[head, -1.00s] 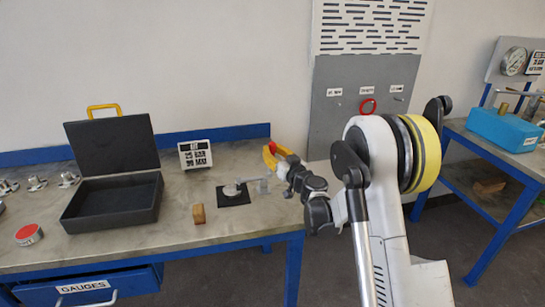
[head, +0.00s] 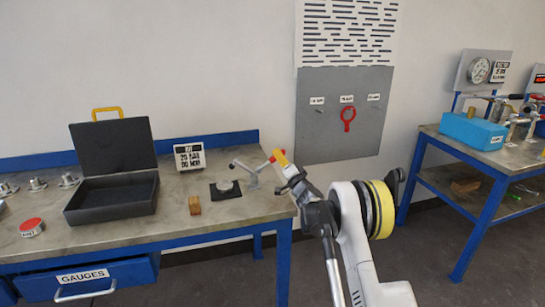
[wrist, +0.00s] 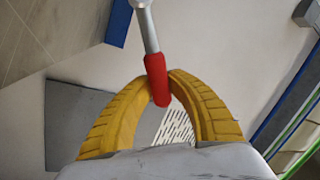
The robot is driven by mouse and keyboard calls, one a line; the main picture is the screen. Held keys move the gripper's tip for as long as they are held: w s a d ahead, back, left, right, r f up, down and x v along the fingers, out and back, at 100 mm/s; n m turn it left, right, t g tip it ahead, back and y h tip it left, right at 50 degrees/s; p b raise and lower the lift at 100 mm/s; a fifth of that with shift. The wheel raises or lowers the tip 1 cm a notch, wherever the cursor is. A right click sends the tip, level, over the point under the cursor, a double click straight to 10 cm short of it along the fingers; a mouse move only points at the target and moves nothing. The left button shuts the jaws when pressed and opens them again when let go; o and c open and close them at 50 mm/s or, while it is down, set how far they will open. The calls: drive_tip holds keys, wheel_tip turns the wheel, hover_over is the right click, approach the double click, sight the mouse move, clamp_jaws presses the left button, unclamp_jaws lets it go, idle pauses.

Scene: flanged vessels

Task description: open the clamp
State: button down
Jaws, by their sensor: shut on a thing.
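The clamp (head: 253,180) stands on the workbench beside a black mat (head: 216,191) with a pale round part (head: 224,185) on it. The clamp's grey bar (head: 240,165) is tilted up, its free end above the round part and apart from it. Its lever (wrist: 147,28) ends in a red grip (wrist: 156,80). My gripper (head: 280,157) has yellow fingers and is shut on the red grip. In the wrist view, the finger tips (wrist: 158,80) meet around the grip. Part of the grip lies between the fingers.
A wooden block (head: 194,205) and a sign (head: 189,156) stand near the mat. An open black case (head: 112,206) and a red-topped disc (head: 31,227) are to the left. A second bench (head: 428,141) stands at the right. Bare floor lies between the benches.

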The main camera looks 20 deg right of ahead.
drive_tip(key=shift+d+f+m+h+b, duration=0.35)
drive_tip(key=shift+f+m, duration=0.35)
drive_tip(key=shift+m, duration=0.35)
drive_tip(key=shift+d+f+m+h+b, duration=0.3)
drive_tip(key=shift+f+m, duration=0.35)
drive_tip(key=shift+m, duration=0.4)
drive_tip(key=c, duration=1.2)
unclamp_jaws()
drive_tip(key=shift+c, duration=0.2)
drive_tip(key=a+v, duration=0.1)
drive_tip(key=v, duration=1.1)
drive_tip(key=shift+d+f, duration=0.15)
drive_tip(key=shift+d, duration=0.3)
